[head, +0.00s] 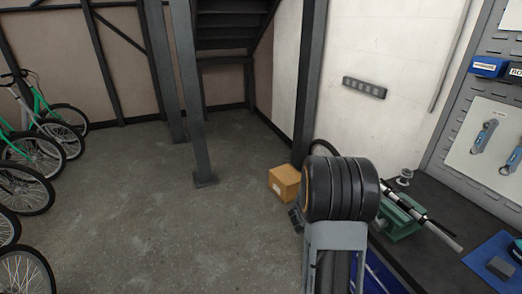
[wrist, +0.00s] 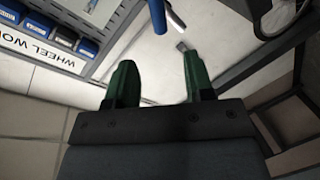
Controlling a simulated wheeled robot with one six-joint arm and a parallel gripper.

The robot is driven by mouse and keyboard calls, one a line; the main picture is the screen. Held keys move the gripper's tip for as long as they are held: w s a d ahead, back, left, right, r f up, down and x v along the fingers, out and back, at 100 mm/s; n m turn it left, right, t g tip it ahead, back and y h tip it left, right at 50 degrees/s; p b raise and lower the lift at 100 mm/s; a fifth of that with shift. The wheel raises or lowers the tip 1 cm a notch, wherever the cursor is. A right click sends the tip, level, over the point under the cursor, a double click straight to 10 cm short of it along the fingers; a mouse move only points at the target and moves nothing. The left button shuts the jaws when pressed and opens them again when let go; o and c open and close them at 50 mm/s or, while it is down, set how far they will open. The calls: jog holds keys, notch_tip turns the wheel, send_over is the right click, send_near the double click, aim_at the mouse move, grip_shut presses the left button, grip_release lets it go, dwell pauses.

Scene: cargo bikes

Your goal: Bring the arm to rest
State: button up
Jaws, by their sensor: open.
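My gripper (wrist: 161,75) shows in the wrist view, with two green fingers standing apart. It is open, and nothing is held between the fingers. A pale surface shows behind the gap. I cannot make out the gripper for certain in the head view.
In the head view, a dark workbench (head: 430,183) at right carries a green clamp (head: 404,226) and a blue mat (head: 478,262). Bicycles (head: 35,150) line the left. The middle floor is clear.

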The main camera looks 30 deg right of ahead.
jog(key=w+a+f+t+y, duration=0.5)
jog(key=w+a+f+y, duration=0.1)
jog(key=y, duration=0.1)
jog(key=w+a+t+y, duration=0.15)
jog(key=a+y, duration=0.35)
jog(key=a, duration=0.5)
jog(key=s+a+r+n+g+y, duration=0.1)
jog(key=s+a+r+n+y, duration=0.1)
jog(key=s+a+r, duration=0.4)
jog(key=s+a+r+n+g+y, duration=0.1)
jog(key=s+a+r+n+g, duration=0.1)
jog(key=s+a+r+n, duration=0.2)
jog(key=shift+s+a+r+y, duration=0.4)
jog(key=shift+s+a+r, duration=1.15)
jog(key=shift+a, duration=2.25)
jog(key=shift+f+g, duration=0.1)
jog(key=shift+g, duration=0.15)
